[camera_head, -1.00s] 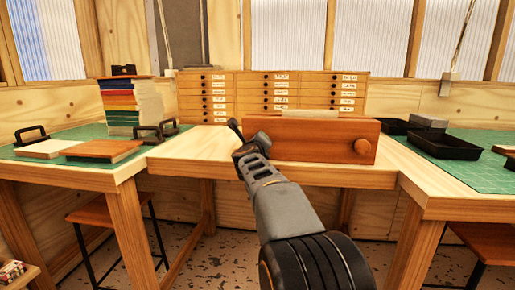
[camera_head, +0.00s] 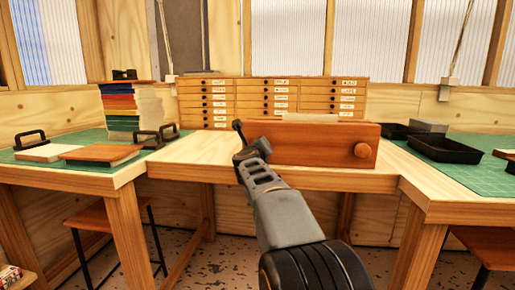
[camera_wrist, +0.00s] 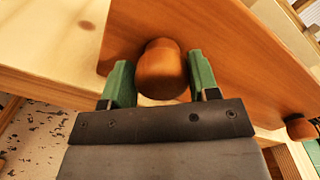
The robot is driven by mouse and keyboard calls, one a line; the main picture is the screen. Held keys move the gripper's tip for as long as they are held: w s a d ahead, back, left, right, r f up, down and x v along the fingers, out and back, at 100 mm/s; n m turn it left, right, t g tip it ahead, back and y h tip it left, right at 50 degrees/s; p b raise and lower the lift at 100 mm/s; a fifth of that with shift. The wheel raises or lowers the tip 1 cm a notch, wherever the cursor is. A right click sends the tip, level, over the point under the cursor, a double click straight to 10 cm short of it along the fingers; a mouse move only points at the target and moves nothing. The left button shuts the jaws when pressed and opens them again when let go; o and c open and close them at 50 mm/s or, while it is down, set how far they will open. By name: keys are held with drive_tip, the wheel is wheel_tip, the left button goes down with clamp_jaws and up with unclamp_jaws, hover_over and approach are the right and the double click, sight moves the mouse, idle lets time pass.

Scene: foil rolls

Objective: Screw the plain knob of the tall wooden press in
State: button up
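The wooden press (camera_head: 310,145) stands on the middle table with its broad reddish-brown front facing me. A plain round wooden knob (camera_wrist: 163,68) sticks out of that front in the wrist view; in the head view my gripper and arm hide it. A second wooden knob (camera_head: 362,151) is at the right end of the front, and it shows at the lower right of the wrist view (camera_wrist: 300,128). My gripper (camera_wrist: 161,75) has its green fingers on both sides of the plain knob, with no clear gap; it looks shut on it.
A drawer cabinet (camera_head: 272,101) stands behind the press. Books (camera_head: 135,108) are stacked on the left table, with handled boards (camera_head: 100,153) beside them. Black trays (camera_head: 443,149) lie on the right table's green mat. The table is clear left of the press.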

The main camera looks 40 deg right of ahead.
drive_tip(key=o, duration=0.3)
drive_tip(key=shift+o, duration=0.2)
drive_tip(key=p+v, duration=0.1)
drive_tip(key=v, duration=1.3)
drive_tip(key=shift+w+r, duration=0.1)
